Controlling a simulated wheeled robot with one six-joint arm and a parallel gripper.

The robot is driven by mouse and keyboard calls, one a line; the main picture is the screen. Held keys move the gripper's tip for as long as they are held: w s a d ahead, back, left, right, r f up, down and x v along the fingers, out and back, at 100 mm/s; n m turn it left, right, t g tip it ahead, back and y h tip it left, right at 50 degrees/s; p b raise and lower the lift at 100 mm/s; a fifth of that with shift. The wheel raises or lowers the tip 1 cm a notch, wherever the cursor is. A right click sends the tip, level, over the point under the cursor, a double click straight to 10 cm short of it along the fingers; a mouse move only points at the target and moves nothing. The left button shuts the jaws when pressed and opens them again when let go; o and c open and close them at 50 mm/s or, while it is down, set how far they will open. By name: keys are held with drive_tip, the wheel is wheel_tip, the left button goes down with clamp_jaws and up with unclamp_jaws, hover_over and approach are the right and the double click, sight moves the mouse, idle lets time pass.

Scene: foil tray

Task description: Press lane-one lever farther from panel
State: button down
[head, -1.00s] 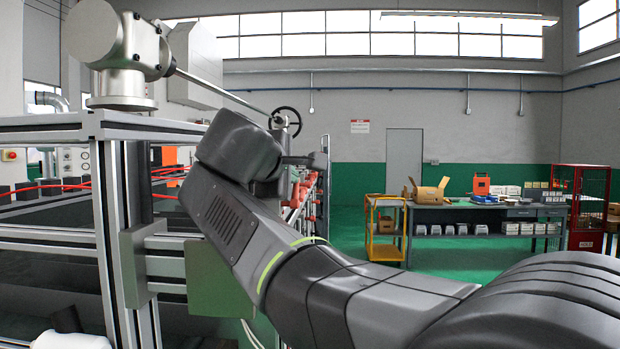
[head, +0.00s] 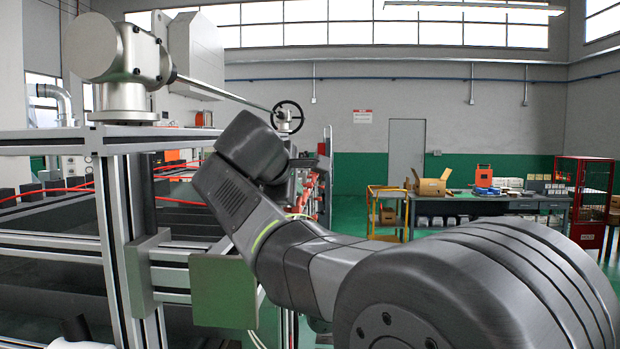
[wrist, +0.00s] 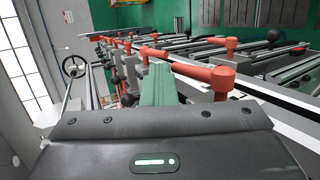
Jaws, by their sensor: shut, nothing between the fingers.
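In the wrist view, my gripper (wrist: 157,72) points forward over the machine, its greenish fingers together and empty. An orange-red lever (wrist: 208,79) lies close by on the right, its thick round end nearest me. Its far end reaches behind the fingertips, and I cannot tell whether they touch. Another orange-red lever (wrist: 229,43) stands farther right, and several more run in a row toward the back left. I cannot tell which belongs to lane one. In the head view, the red levers (head: 311,190) are mostly hidden behind my arm, and the gripper is hidden.
An aluminium frame post (head: 118,240) with a green-grey plate (head: 222,290) stands left of my arm. A long rod runs to a black handwheel (head: 288,116). Rails and black knobs (wrist: 272,36) lie around the levers. Open green floor and a workbench (head: 490,205) are at right.

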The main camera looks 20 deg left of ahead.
drive_tip(key=shift+w+a+f+g+p, duration=0.15)
drive_tip(key=shift+f+g+p, duration=0.3)
drive_tip(key=shift+g, duration=0.45)
drive_tip(key=shift+s+d+f+b, duration=0.25)
drive_tip(key=shift+s+b, duration=0.05)
drive_tip(key=shift+s, duration=0.35)
drive_tip(key=shift+r, duration=0.1)
